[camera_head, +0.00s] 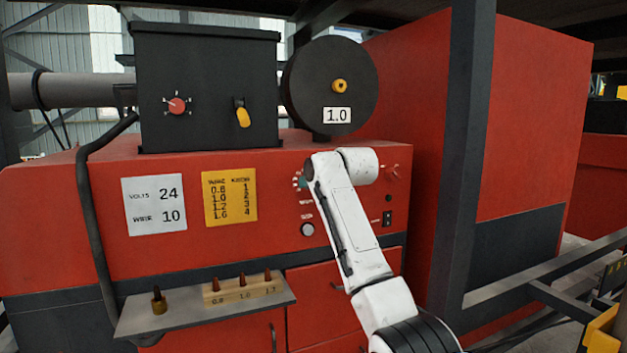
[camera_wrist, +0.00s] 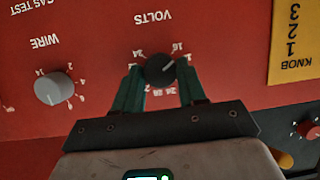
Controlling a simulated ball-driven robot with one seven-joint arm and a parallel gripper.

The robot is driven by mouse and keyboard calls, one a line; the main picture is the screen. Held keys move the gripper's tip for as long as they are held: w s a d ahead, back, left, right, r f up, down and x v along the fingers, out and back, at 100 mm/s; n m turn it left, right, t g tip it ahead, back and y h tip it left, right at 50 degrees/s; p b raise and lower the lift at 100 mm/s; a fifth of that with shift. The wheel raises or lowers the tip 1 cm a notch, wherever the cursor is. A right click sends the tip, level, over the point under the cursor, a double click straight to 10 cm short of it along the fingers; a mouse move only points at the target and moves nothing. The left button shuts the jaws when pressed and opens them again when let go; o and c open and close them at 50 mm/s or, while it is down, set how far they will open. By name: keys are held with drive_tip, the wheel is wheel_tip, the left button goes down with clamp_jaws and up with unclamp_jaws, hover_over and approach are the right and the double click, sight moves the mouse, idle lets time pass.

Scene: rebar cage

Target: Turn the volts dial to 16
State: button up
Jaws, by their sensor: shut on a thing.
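The volts dial (camera_wrist: 160,69) is a round black knob on the red panel, with printed numbers around it; the wrist view shows it upside down. A 16 stands at its upper right and larger numbers below it. I cannot make out its pointer clearly. My gripper (camera_wrist: 159,84) has its two green fingers shut on the dial, one on each side. In the head view my white arm reaches the panel and my gripper (camera_head: 305,178) mostly hides the dial. A white card (camera_head: 154,205) reads volts 24, wire 10.
The grey wire knob (camera_wrist: 53,88) is beside the volts dial. A yellow card (camera_head: 229,196) is on the panel to the left. A shelf (camera_head: 190,312) with nozzles juts out below. A dark post (camera_head: 465,150) stands right of my arm.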

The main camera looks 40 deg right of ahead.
drive_tip(key=shift+a+f+n+h, duration=0.1)
drive_tip(key=shift+f+n+h, duration=0.1)
drive_tip(key=shift+n+h, duration=0.35)
drive_tip(key=shift+n, duration=0.25)
drive_tip(key=o, duration=1.1)
drive_tip(key=shift+r, duration=0.1)
drive_tip(key=shift+c, duration=0.2)
drive_tip(key=shift+r, duration=0.1)
drive_tip(key=b+v, duration=0.3)
drive_tip(key=v, duration=0.7)
drive_tip(key=shift+s, duration=0.3)
drive_tip(key=shift+r, duration=0.15)
